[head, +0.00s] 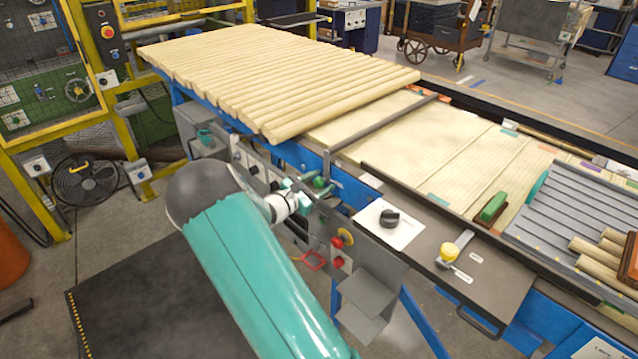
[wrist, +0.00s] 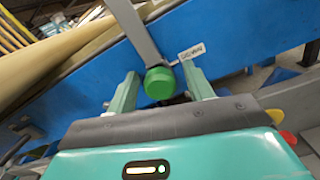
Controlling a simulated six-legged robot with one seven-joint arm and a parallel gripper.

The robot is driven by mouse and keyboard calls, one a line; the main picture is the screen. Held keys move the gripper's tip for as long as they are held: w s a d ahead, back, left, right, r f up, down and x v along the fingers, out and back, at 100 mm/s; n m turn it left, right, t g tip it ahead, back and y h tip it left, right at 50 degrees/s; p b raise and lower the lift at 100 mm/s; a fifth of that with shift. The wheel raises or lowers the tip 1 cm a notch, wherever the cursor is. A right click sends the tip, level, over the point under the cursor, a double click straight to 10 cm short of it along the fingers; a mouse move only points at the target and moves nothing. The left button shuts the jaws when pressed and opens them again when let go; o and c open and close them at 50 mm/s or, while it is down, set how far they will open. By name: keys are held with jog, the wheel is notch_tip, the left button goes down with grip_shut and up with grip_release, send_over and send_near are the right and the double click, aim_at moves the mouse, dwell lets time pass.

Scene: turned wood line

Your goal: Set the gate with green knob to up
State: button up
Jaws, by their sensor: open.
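The gate is a grey bar (head: 380,125) lying across the pale wooden bed, with a grey lever (head: 326,164) bent down over the blue rail. The green knob (head: 320,182) is at the lever's lower end. In the wrist view, the knob (wrist: 160,83) is at the end of the grey lever (wrist: 138,32). My gripper (wrist: 160,91) is open, with one finger on each side of the knob and gaps visible. In the head view, my gripper (head: 308,190) is at the knob, partly hidden by my arm.
A small white label (wrist: 192,51) is beside the lever; its text is unclear. A black rotary knob (head: 390,217) sits on the panel to the right. Wooden rods (head: 270,75) lie behind the bar.

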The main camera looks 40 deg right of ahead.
aim_at(325, 158)
grip_shut()
notch_tip(325, 158, up, 8)
jog(key=shift+f, duration=0.2)
grip_release()
jog(key=shift+a+r, duration=0.1)
jog(key=a, duration=1.3)
jog(key=shift+s+a, duration=0.15)
jog(key=shift+a, duration=0.2)
